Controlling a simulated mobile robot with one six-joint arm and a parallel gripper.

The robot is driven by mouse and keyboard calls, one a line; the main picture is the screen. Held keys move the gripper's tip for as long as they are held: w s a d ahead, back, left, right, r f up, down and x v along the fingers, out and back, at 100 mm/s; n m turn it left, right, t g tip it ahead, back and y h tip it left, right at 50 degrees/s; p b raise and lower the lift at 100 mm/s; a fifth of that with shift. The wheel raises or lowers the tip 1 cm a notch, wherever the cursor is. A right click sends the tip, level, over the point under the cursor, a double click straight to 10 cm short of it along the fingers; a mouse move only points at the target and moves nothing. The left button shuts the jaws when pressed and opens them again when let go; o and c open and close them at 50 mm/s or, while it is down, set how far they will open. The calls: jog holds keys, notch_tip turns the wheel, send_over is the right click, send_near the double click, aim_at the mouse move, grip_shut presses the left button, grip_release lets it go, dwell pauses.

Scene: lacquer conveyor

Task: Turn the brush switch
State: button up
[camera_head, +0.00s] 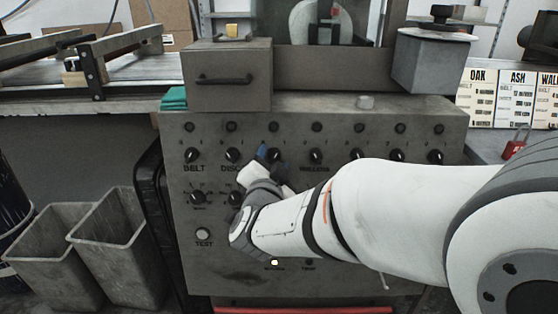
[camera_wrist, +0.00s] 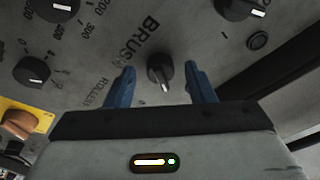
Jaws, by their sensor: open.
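The brush switch (camera_wrist: 160,72) is a black knob with a white pointer line, below the printed word BRUSH in the wrist view. My gripper (camera_wrist: 160,82) has its two blue fingers spread on either side of the knob, with a gap on both sides. In the head view my gripper (camera_head: 262,160) is at the front of the grey control panel (camera_head: 235,268), among the upper knobs. My wrist and arm hide the middle of the panel there, and I cannot make out the brush switch.
Other black knobs surround it, including one labelled BELT (camera_head: 192,155) and a lower-left one (camera_wrist: 33,72). An orange knob on a yellow plate (camera_wrist: 18,124) sits at the wrist view's left edge. Grey bins (camera_head: 108,240) stand left of the panel.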

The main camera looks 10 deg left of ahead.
jog(key=c, duration=1)
jog(key=shift+o, duration=0.2)
jog(key=n+y+p, duration=0.1)
jog(key=n, duration=0.2)
jog(key=n+y+p, duration=0.1)
jog(key=n, duration=0.3)
jog(key=shift+d+r+p, duration=0.1)
jog(key=shift+d+p, duration=0.1)
jog(key=shift+p, duration=0.2)
jog(key=n+g+y+p, duration=0.1)
jog(key=n+p, duration=0.1)
jog(key=n, duration=0.4)
jog(key=shift+d+n, duration=0.1)
jog(key=shift+n, duration=0.3)
